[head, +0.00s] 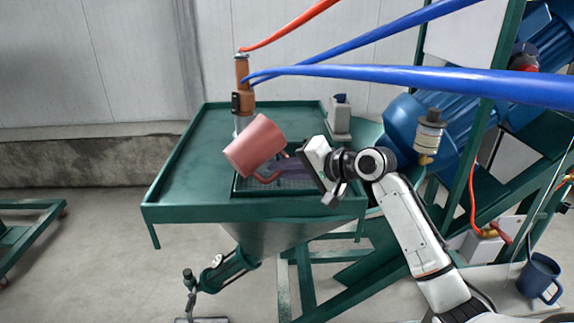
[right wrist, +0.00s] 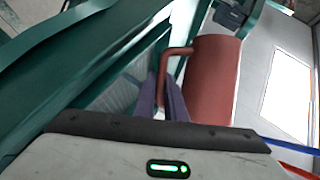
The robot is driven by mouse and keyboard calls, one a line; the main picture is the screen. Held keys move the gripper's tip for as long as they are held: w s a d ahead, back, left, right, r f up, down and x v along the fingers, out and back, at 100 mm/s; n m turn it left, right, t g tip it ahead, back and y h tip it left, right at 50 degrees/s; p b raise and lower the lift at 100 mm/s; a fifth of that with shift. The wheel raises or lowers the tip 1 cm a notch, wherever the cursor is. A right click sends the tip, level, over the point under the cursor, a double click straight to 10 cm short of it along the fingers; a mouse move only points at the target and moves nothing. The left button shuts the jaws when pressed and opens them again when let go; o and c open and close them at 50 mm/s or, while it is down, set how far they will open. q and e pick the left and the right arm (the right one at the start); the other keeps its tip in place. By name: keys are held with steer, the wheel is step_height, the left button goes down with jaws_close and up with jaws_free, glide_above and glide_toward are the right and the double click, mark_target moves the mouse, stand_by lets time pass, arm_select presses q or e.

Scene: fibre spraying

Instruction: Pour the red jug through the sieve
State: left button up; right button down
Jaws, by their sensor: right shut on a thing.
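The red jug (head: 255,146) is held tilted above the green hopper table, its mouth end pointing down to the left in the head view. My right gripper (head: 272,172) is shut on the jug's handle, which also shows between the purple fingers in the right wrist view (right wrist: 172,95). The jug's body (right wrist: 213,80) lies beside the fingers there. The sieve (head: 290,183) is a mesh set in the table's opening, below and partly hidden by the jug and gripper. I cannot see whether anything is flowing from the jug. My left gripper is not in view.
The green table (head: 185,180) has a raised rim and clear surface on its left. An orange-brown valve (head: 242,75) with hoses stands at its back. A blue mug (head: 539,278) stands at lower right.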

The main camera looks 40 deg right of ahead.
steer(key=shift+a+r+m+y+b, duration=0.2)
steer(key=shift+m+y+b, duration=0.25)
steer(key=shift+b, duration=0.2)
stand_by(0.3)
steer(key=shift+d+r+m+t+y+p, duration=0.3)
steer(key=shift+m+p, duration=0.25)
steer(key=shift+p, duration=0.4)
stand_by(0.3)
steer(key=shift+a+r+m+y, duration=0.15)
steer(key=shift+a+m+y, duration=0.05)
steer(key=shift+m+y, duration=0.25)
stand_by(0.8)
